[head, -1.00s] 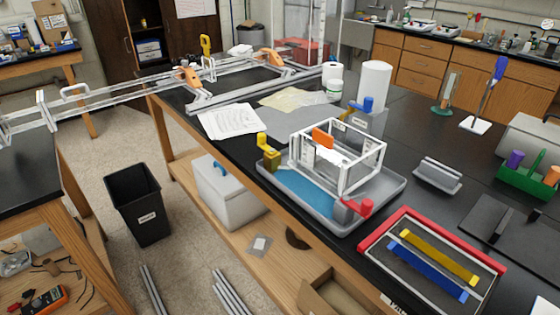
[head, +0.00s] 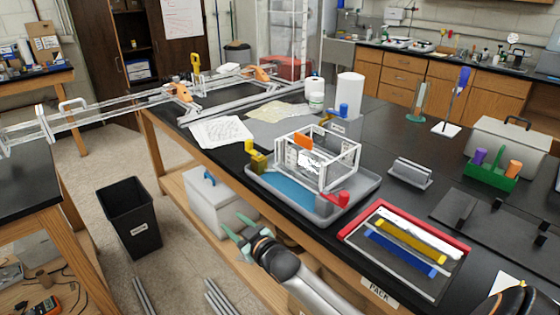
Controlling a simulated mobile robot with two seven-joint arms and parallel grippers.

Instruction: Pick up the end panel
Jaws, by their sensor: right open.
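No part is plainly marked as the end panel. A small grey upright plate stands in a grey holder (head: 410,173) right of the white extrusion frame, and a flat dark panel (head: 482,222) with two black uprights lies at the right. I cannot tell whether either is the end panel. The white extrusion frame (head: 352,168) sits in a grey tray (head: 368,190) with a blue mat. My right gripper (head: 234,241) has green fingertips spread apart, empty, in front of the bench edge, below and left of the tray. My left gripper is out of view.
A red-edged tray (head: 352,236) with yellow and blue bars lies near the front edge. Yellow and red clamps stand at the grey tray's corners. A green caddy (head: 490,172) and grey case (head: 510,140) stand at right. A black bin (head: 130,215) is on the floor.

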